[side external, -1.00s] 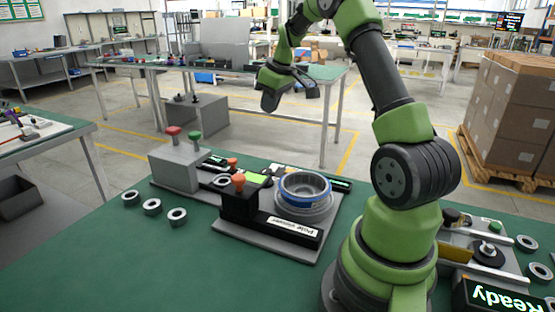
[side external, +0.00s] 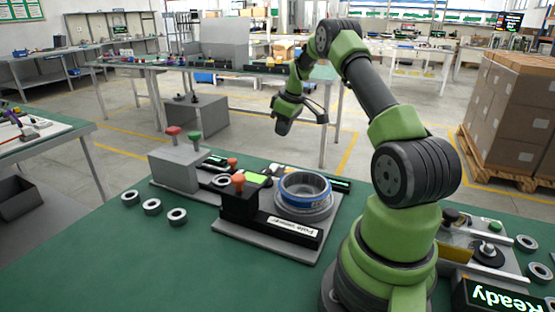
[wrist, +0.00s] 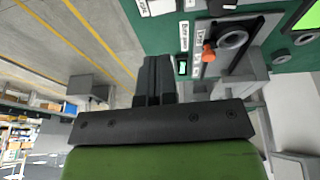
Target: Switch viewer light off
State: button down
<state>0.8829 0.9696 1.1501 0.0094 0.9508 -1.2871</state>
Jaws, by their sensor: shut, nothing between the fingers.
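A black block with an orange knob (side external: 238,181) stands on the grey plate of the workstation. A white label on its front (side external: 292,229) seems to read "Pole viewer". A lit yellow-green panel (side external: 258,180) lies behind the knob. A blue-rimmed ring (side external: 305,187) sits on a round base to the right. In the wrist view an orange knob (wrist: 208,52), a small lit switch (wrist: 182,67) and a lit green screen (wrist: 308,18) show beyond the fingers. I cannot tell which is the viewer light's switch. My gripper (side external: 282,128) is raised behind the station, touching nothing; its fingers (wrist: 157,65) are shut and empty.
A grey box with red and green buttons (side external: 180,160) stands at the station's back left. Several loose metal rings (side external: 152,206) lie to its front left. A "Ready" display (side external: 500,297) is at the right front. The green table front is clear.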

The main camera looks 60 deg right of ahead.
aim_at(273, 169)
jog(key=x, duration=0.6)
jog(key=s+x, duration=0.1)
jog(key=x, duration=0.2)
jog(key=shift+w+d+f, duration=0.1)
jog(key=shift+w+f, duration=0.1)
jog(key=shift+f, duration=0.3)
jog(key=shift+d+f, duration=0.1)
jog(key=shift+f, duration=0.5)
jog(key=shift+f, duration=0.1)
jog(key=shift+d+f, duration=0.2)
jog(key=shift+f, duration=0.1)
jog(key=shift+a, duration=0.1)
jog(key=shift+a+r, duration=0.1)
jog(key=shift+a, duration=0.8)
